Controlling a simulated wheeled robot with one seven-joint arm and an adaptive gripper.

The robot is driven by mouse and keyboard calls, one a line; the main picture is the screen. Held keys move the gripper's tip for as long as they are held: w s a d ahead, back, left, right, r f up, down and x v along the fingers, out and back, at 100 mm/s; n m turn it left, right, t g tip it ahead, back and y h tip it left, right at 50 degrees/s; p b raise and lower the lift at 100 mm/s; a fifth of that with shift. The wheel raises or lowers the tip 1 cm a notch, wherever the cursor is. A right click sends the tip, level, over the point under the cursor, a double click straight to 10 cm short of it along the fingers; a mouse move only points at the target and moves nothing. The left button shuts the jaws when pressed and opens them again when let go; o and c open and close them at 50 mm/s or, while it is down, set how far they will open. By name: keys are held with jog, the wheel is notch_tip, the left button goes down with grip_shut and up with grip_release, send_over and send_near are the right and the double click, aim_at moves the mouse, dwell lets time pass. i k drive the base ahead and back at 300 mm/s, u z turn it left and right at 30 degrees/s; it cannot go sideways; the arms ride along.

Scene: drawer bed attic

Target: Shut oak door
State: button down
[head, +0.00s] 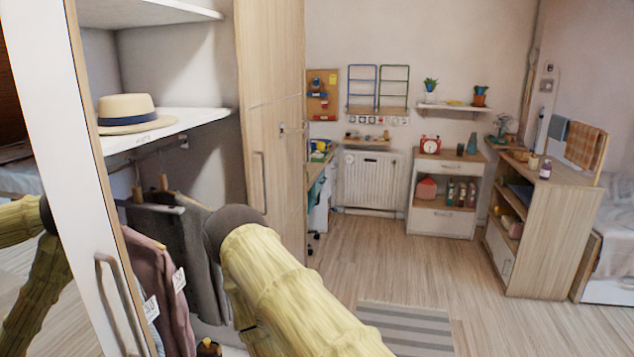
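A tall light oak door (270,90) with a slim vertical handle stands at the right side of the open wardrobe. The wardrobe's inside is exposed to its left; I cannot tell the door's exact angle. My arm, in a yellow-green ribbed cover with a dark rounded joint, reaches up from the bottom in front of the hanging clothes and hides the lower part of the door. My gripper is not visible.
At left stands a white-edged panel (60,150) with a handle and a mirror reflecting my arm. Inside are a straw hat (126,110) on a white shelf (205,117) and hanging clothes (165,285). Open wooden floor (400,270) with a striped rug (405,325) lies right.

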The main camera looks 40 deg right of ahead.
aim_at(268, 38)
jog(key=z, duration=0.7)
jog(key=i, duration=0.35)
jog(key=z, duration=1.4)
jog(key=i, duration=2.55)
jog(key=u, duration=1.4)
jog(key=i, duration=0.65)
jog(key=u, duration=0.7)
